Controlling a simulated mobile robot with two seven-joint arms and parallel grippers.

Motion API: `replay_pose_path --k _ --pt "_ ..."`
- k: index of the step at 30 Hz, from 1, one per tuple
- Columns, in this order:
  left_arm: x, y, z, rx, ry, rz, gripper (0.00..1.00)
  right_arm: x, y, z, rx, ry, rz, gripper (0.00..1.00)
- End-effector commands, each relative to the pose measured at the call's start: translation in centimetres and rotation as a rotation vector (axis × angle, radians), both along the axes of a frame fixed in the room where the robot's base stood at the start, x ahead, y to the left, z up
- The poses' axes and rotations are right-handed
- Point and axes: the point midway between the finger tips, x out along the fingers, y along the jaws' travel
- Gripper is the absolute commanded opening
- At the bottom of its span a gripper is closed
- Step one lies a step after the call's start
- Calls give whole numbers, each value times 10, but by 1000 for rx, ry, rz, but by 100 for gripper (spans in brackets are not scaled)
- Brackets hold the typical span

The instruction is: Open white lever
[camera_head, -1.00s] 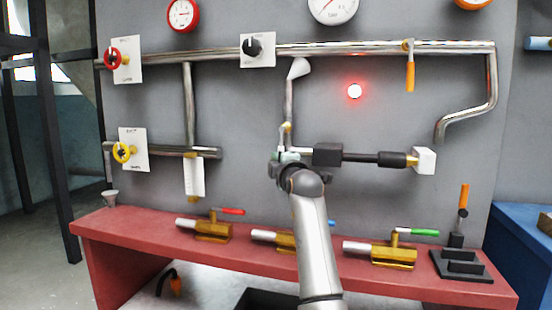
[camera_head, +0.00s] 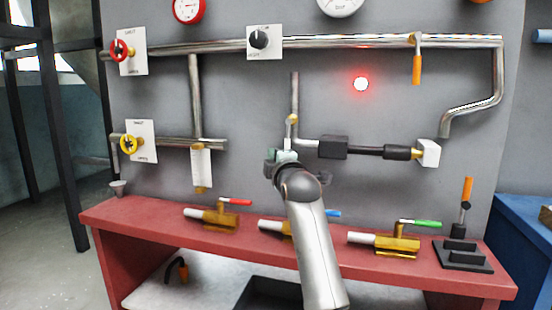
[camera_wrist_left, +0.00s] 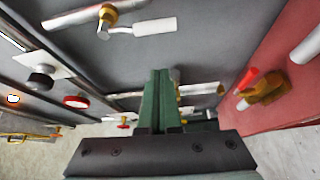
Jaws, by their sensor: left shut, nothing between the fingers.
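The white lever (camera_wrist_left: 155,26) shows in the left wrist view, its handle pointing right from a brass valve (camera_wrist_left: 107,14) on a silver pipe. In the head view the brass valve (camera_head: 292,119) sits on a short vertical pipe; the lever below it is small and hard to tell from my fingers. My left gripper (camera_head: 287,156) is just below that valve, close to the wall piping. In the wrist view its green fingers (camera_wrist_left: 162,73) are together and empty, apart from the lever handle. My right gripper is out of view.
Red (camera_head: 235,202), blue (camera_head: 330,213) and green (camera_head: 420,224) levers stand on the red bench (camera_head: 130,221) below. A black coupling (camera_head: 333,147) lies right of my gripper. A red lamp (camera_head: 361,84) glows above. The wall between lamp and coupling is clear.

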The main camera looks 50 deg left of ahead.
Motion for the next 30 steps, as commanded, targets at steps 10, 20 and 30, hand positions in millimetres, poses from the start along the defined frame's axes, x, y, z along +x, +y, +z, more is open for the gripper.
replay_pose_path --k 10,20,30 --pt "-21 -39 -1 1 1 1 0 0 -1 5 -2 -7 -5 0" --pt "-23 -41 -1 1 0 2 0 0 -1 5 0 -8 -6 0" --pt "-23 -41 0 1 0 2 0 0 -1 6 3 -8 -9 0"
